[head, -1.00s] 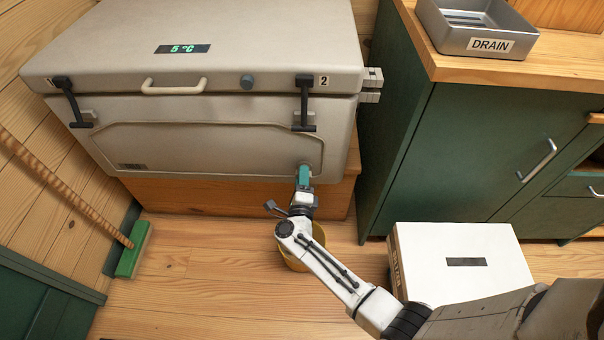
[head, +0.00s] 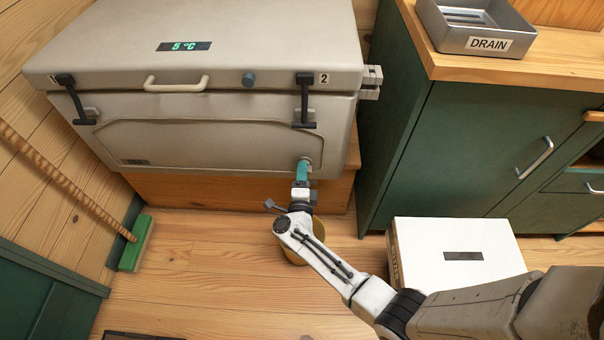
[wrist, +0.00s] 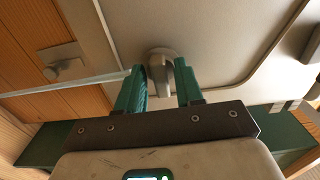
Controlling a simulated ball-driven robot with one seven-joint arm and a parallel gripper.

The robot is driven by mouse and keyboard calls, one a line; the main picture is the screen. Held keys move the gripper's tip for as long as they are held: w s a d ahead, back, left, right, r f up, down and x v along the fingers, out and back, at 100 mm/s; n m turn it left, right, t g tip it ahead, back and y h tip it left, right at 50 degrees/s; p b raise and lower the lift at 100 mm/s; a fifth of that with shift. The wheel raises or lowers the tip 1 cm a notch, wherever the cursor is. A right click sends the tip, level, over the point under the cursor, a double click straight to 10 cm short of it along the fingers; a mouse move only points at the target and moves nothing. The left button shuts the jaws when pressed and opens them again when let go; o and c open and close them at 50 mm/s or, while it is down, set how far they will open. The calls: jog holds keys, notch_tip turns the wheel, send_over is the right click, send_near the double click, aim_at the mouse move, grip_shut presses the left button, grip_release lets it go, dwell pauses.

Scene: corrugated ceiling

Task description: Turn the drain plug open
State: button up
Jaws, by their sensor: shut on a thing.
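The drain plug (wrist: 161,62) is a grey round fitting with a narrow grip, low on the front of the beige cooler (head: 215,112), near its right corner. It also shows in the head view (head: 304,163), mostly covered by my gripper. My gripper (wrist: 166,82) has teal fingers on either side of the plug's grip and is shut on it. In the head view the gripper (head: 302,172) reaches up to the plug from below. The cooler's lid is down, and its display reads 5 °C.
A yellow container (head: 294,252) stands on the floor, partly hidden behind my arm. A white box (head: 455,250) stands to the right, in front of the green cabinet (head: 450,150). A metal tray labelled DRAIN (head: 488,43) sits on the cabinet top. A green broom (head: 136,243) leans at the left.

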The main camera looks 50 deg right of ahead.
jog(key=o, duration=1)
jog(key=p+v, duration=0.1)
jog(key=v, duration=0.9)
jog(key=shift+s+a+p, duration=0.25)
jog(key=shift+a+p, duration=0.05)
jog(key=shift+a, duration=0.05)
